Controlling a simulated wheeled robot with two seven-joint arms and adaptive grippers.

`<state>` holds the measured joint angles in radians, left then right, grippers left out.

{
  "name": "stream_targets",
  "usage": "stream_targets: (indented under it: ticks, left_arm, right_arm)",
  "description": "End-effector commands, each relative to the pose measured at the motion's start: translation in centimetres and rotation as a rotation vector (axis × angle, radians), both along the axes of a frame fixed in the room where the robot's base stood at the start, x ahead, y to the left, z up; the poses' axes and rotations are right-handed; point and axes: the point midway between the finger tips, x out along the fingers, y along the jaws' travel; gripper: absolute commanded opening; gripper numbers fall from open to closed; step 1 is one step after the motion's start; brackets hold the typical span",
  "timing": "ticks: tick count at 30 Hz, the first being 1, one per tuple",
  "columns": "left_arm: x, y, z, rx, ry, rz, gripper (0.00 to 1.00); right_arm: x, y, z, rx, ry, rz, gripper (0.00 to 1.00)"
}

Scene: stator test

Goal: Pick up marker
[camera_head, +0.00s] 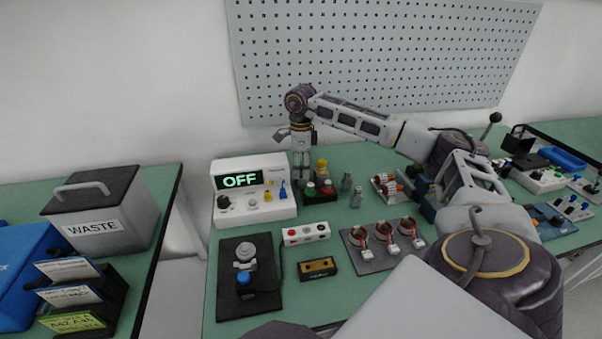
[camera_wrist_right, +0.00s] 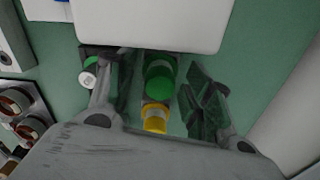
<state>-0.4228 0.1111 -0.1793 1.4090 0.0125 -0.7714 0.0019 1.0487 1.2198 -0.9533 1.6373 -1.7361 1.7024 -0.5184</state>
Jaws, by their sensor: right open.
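My right gripper (camera_head: 301,168) is open and points down beside a small dark holder (camera_head: 318,199) on the green bench. The holder carries short colored pieces: a yellow one (camera_head: 322,166), a green-topped one (camera_head: 309,188) and a red-topped one (camera_head: 328,186). I cannot tell which of these is the marker. In the right wrist view, a green cylinder (camera_wrist_right: 160,78) and a yellow cylinder (camera_wrist_right: 154,120) show between the spread fingers of the right gripper (camera_wrist_right: 157,92). A white piece with green (camera_wrist_right: 88,72) lies left of the left finger. My left gripper is out of view.
A white tester box reading OFF (camera_head: 252,205) stands left of the gripper. Two grey metal pieces (camera_head: 352,186) stand to the right. A plate of copper stators (camera_head: 383,240), a red-buttoned white block (camera_head: 305,234) and a black fixture (camera_head: 248,285) lie nearer. A pegboard (camera_head: 380,50) is behind.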

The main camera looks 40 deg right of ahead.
Motion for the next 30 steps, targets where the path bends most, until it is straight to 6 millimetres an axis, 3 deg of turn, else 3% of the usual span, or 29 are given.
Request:
stream_targets:
  ticks: [2, 14, 23, 30]
  left_arm:
    - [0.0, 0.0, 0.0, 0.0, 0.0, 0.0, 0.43]
    - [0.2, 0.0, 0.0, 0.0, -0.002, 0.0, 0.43]
    - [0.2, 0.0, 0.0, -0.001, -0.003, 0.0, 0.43]
    - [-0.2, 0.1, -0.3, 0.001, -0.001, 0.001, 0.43]
  right_arm:
    - [0.0, 0.0, 0.0, 0.0, 0.0, 0.0, 0.51]
    - [0.0, 0.0, 0.0, 0.0, 0.0, 0.0, 0.02]
    - [0.0, 0.0, 0.2, 0.0, 0.0, 0.0, 0.02]
    - [0.1, 0.0, 1.9, 0.001, -0.002, 0.0, 0.02]
